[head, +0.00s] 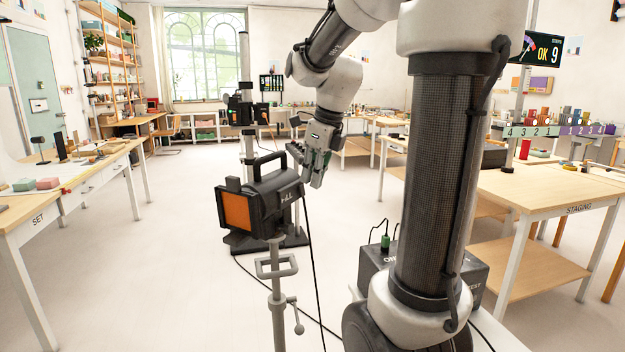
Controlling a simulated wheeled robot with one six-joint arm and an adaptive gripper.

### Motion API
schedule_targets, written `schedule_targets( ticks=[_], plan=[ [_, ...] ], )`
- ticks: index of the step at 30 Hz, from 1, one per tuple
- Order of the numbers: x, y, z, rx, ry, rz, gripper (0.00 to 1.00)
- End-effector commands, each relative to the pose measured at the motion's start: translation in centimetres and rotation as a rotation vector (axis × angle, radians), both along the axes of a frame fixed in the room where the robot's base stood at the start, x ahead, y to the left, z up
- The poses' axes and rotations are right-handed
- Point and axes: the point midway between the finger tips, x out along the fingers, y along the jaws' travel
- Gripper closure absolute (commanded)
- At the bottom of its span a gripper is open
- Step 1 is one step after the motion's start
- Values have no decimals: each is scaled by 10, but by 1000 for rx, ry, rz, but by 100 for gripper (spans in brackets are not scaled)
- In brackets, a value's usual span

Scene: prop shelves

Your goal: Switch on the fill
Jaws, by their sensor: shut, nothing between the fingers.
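The fill lamp (262,205) is a black box-shaped light on a grey stand (278,290). Its orange front panel (236,215) faces left and toward the camera, and the side carries a "FILL" label. My gripper (312,176) is shut and empty, just right of the lamp's upper rear side. It overlaps the lamp's edge in the picture; I cannot tell whether it touches. The lamp's rear face and any switch on it are hidden from this view. The orange panel shows no clear glow.
A SET table (88,178) with small props stands at left, and a STAGING table (560,190) at right. Black cables (311,270) hang from the lamp to the floor. Another stand with a dark base (262,243) is behind it. Floor at left is clear.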

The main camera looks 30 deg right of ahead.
Motion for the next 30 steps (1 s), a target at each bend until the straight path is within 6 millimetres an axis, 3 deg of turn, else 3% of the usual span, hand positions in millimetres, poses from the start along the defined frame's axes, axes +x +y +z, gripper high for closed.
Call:
schedule_targets(
  ticks=[10,24,30],
  plan=[
    [-2,-1,9,0,-1,0,100],
    [-26,-11,96,-1,-3,-1,100],
    [-31,-14,113,-1,0,0,100]
  ],
)
